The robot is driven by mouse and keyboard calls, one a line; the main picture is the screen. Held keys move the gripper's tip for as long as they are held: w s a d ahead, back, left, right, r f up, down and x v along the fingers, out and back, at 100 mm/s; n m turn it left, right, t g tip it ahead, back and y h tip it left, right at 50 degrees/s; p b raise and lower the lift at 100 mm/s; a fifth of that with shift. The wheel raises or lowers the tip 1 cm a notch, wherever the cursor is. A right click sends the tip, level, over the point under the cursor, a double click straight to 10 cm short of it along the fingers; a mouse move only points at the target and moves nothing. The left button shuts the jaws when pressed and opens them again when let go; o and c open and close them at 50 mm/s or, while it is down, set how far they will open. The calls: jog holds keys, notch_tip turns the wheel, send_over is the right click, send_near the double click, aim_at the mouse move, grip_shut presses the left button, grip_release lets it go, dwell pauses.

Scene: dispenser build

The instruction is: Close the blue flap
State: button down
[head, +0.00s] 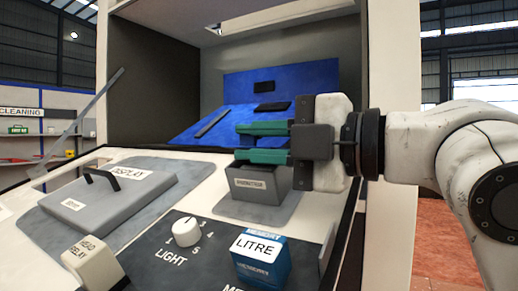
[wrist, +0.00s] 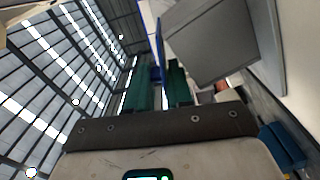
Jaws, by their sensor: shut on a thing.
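The blue flap (head: 205,128) is a sloping blue panel inside the box-like housing, with a dark bar on it. It stands open at a tilt in front of an upright blue panel (head: 290,78). My gripper (head: 238,142) reaches in from the right with two green fingers, one above the other, at the flap's lower right part. The fingers are shut on the flap, with a narrow gap between them. In the wrist view the flap shows as a thin blue strip (wrist: 160,45) running between the green fingers (wrist: 158,85). The fingers hide part of the flap.
A grey block (head: 262,185) labelled on its front stands just below the fingers; it is close in the wrist view (wrist: 208,42). A grey display lid (head: 120,200) with a handle, a white light knob (head: 186,231) and a blue LITRE block (head: 262,262) are nearer. The housing's right wall (head: 393,60) is beside my arm.

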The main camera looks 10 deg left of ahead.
jog(key=shift+n, duration=0.3)
jog(key=shift+d, duration=0.1)
jog(key=c, duration=1.2)
grip_release()
jog(key=shift+o, duration=0.5)
jog(key=shift+f, duration=0.15)
jog(key=shift+f, duration=0.1)
